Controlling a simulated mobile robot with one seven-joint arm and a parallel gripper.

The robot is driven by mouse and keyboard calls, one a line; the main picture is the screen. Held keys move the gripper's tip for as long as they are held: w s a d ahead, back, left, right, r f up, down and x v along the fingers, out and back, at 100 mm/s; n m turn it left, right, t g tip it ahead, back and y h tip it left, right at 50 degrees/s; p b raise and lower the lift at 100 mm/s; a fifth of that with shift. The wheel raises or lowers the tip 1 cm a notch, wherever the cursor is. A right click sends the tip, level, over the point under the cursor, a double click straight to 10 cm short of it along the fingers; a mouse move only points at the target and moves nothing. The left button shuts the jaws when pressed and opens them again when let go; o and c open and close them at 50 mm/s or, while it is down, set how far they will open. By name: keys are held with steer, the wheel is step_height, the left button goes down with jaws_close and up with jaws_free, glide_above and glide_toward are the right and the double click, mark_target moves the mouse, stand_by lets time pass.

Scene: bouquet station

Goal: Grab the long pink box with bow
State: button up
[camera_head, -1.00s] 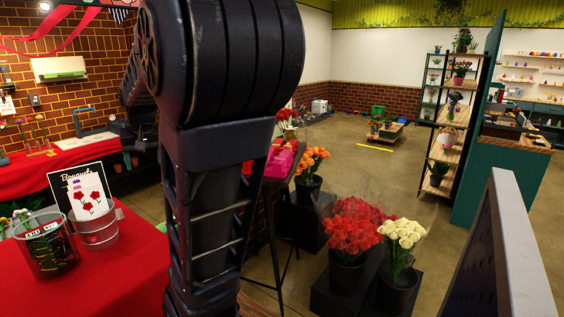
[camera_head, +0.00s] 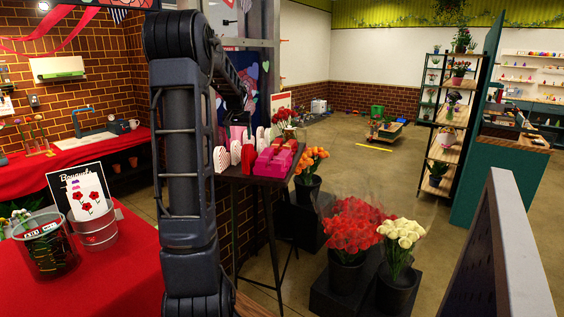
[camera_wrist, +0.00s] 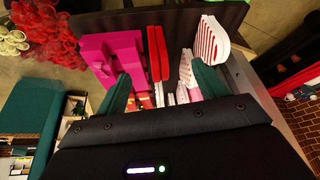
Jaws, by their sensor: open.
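Pink boxes (camera_head: 272,161) sit close together on the right part of a dark stand in the head view. In the wrist view a pink box shape (camera_wrist: 98,55) lies left of centre. I cannot tell the long box from its neighbours there, and no bow shows clearly. My gripper (camera_wrist: 162,90) is open, with its green fingers spread above the boxes and nothing held. Red boxes (camera_wrist: 157,53) stand in line with the gap between the fingers.
The dark stand (camera_head: 243,185) also holds white patterned boxes (camera_head: 221,158) left of the pink ones; one shows in the wrist view (camera_wrist: 212,44). Red flowers (camera_head: 350,230) and white flowers (camera_head: 402,233) stand in front right. A red-covered table (camera_head: 120,270) is at left. Open floor lies behind.

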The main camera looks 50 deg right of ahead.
mark_target(282, 156)
steer(key=s+d+f+m, duration=0.1)
steer(key=s+d+f, duration=0.1)
steer(key=d, duration=0.4)
steer(key=s+d+f, duration=0.2)
steer(key=s+d, duration=0.2)
steer(key=d, duration=0.1)
steer(key=s+d+f+m+g, duration=0.1)
steer(key=s+d+f, duration=0.1)
steer(key=d, duration=0.4)
steer(key=shift+s+d+f+m+h, duration=0.3)
steer(key=shift+s+f, duration=0.1)
steer(key=shift+s, duration=0.05)
steer(key=shift+x, duration=5.2)
steer(key=shift+d, duration=0.15)
steer(key=c, duration=1.1)
